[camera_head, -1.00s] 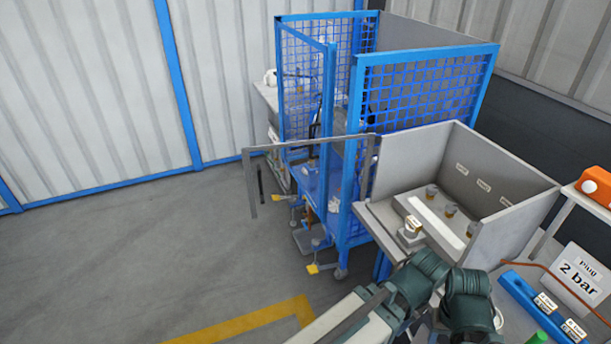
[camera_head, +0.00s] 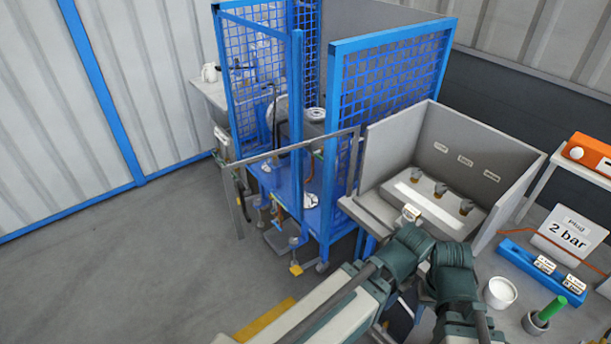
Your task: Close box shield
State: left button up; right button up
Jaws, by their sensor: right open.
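The box (camera_head: 465,155) is an open grey enclosure with upright walls, standing on a grey bench at centre right. Its shield (camera_head: 292,150) looks like a clear pane in a thin grey frame, swung out to the left of the box, leaving the front open. Inside the box a white block (camera_head: 437,205) holds 3 small amber-and-grey knobs, and a small labelled part (camera_head: 411,212) sits at the front edge. My teal arm joints cover the area just in front of the box. My right gripper is low in the picture, its fingers hard to make out, apart from the shield. My left gripper does not show.
A blue mesh cage (camera_head: 390,85) stands behind the shield, with a cart and clamps beneath. At right are a 2 bar sign (camera_head: 568,237), a blue tray (camera_head: 540,267), a white cup (camera_head: 500,291) and a green-topped part (camera_head: 551,308). Floor at left is clear.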

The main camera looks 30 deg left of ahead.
aim_at(228, 181)
jog(key=j+z, duration=0.2)
jog(key=j, duration=0.3)
jog(key=j+z, duration=0.2)
jog(key=j, duration=0.25)
jog(key=k+j+z, duration=0.15)
jog(key=j, duration=0.35)
jog(key=k+j+z, duration=0.2)
jog(key=j, duration=0.25)
jog(key=j+z, duration=0.2)
jog(key=j, duration=0.25)
jog(key=k+j+z, duration=0.15)
jog(key=j, duration=0.3)
jog(key=k+j+z, duration=0.2)
jog(key=j, duration=0.2)
jog(key=k+j+z, duration=0.15)
jog(key=j, duration=0.25)
jog(key=k+j+z, duration=0.2)
jog(key=j, duration=0.15)
jog(key=k+j, duration=0.1)
jog(key=j, duration=0.6)
jog(key=k+j+z, duration=0.1)
jog(key=j, duration=0.2)
jog(key=k+z, duration=0.2)
jog(key=i+j, duration=0.05)
